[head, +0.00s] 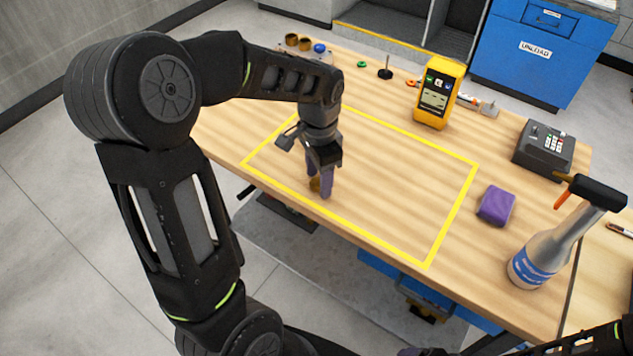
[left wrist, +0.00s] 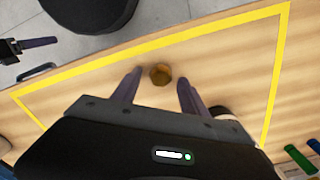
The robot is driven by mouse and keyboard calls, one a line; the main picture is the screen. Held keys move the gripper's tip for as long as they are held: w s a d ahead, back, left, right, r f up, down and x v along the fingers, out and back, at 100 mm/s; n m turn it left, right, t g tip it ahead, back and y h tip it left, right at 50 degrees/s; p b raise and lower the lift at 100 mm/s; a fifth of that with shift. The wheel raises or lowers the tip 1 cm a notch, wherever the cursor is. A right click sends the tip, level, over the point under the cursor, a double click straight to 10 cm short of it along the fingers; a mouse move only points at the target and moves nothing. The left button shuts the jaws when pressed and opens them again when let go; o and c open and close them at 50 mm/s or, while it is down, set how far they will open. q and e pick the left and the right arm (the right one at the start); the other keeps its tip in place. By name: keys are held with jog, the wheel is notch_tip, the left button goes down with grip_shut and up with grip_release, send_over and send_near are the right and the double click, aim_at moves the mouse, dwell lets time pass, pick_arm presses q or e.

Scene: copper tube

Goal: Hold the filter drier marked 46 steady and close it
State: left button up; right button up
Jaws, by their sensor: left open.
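A small brass-coloured, faceted piece (head: 314,184) is on the wooden table inside the yellow outline, near its front line. In the left wrist view the piece (left wrist: 160,74) lies between the spread purple fingers, with gaps on both sides. My left gripper (head: 320,183) is open and points down at it; its fingers partly hide the piece in the head view. I can read no 46 marking. A pale, dark-edged thing (left wrist: 226,116) shows partly behind the gripper in the left wrist view. My right gripper (left wrist: 38,43) seems to show at that view's left edge, one purple finger visible.
On the right are a purple sponge (head: 496,205), a spray bottle (head: 545,250) and a dark keypad device (head: 545,148). A yellow meter (head: 438,93) stands behind the outline. Small parts line the back edge. The outlined area's right part is clear.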

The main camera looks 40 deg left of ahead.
pick_arm(q)
grip_shut()
dwell(0.6)
